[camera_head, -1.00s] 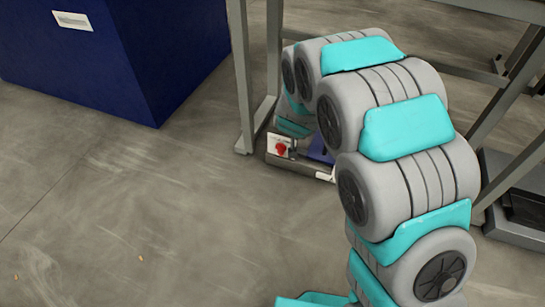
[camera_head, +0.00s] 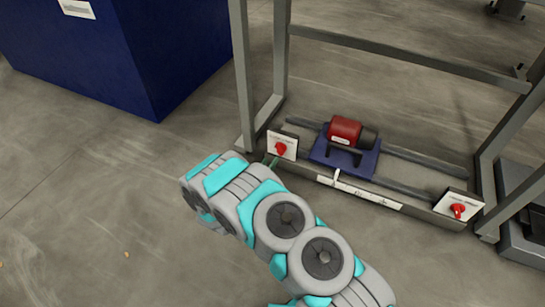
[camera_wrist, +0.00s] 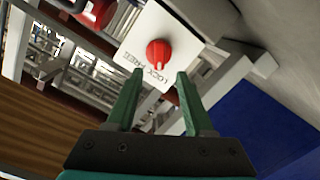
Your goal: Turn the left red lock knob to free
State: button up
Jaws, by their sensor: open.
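The left red lock knob (camera_head: 281,148) sits on a white plate (camera_head: 289,139) at the left end of a low rail frame. In the wrist view the knob (camera_wrist: 159,52) is a red round handle on a white plate (camera_wrist: 187,25) lettered LOCK and FREE. My gripper (camera_wrist: 155,80) has two green fingers, open and empty. In the wrist view the knob appears just beyond the fingertips, roughly between them; contact is not visible. In the head view a bit of green finger (camera_head: 271,161) shows by the plate, and my arm hides the rest of the gripper.
A second red knob (camera_head: 458,210) is at the frame's right end. A red motor-like cylinder (camera_head: 345,131) sits on a blue carriage (camera_head: 343,155) between rails. Grey frame legs (camera_head: 241,75) stand close by. A dark blue box (camera_head: 160,50) is behind left; floor at left is clear.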

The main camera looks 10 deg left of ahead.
aim_at(278, 152)
jog(key=shift+n+t, duration=0.4)
jog(key=shift+t, duration=0.1)
jog(key=shift+d+f+b+x, duration=0.15)
jog(key=shift+b+x, duration=0.1)
jog(key=shift+x, duration=0.8)
jog(key=shift+d+f+b+x, duration=0.1)
jog(key=shift+f+b+x, duration=0.15)
jog(key=shift+x, duration=0.8)
jog(key=shift+f+b+x, duration=0.1)
jog(key=shift+b+x, duration=0.15)
jog(key=shift+x, duration=0.8)
jog(key=shift+s, duration=0.1)
grip_shut()
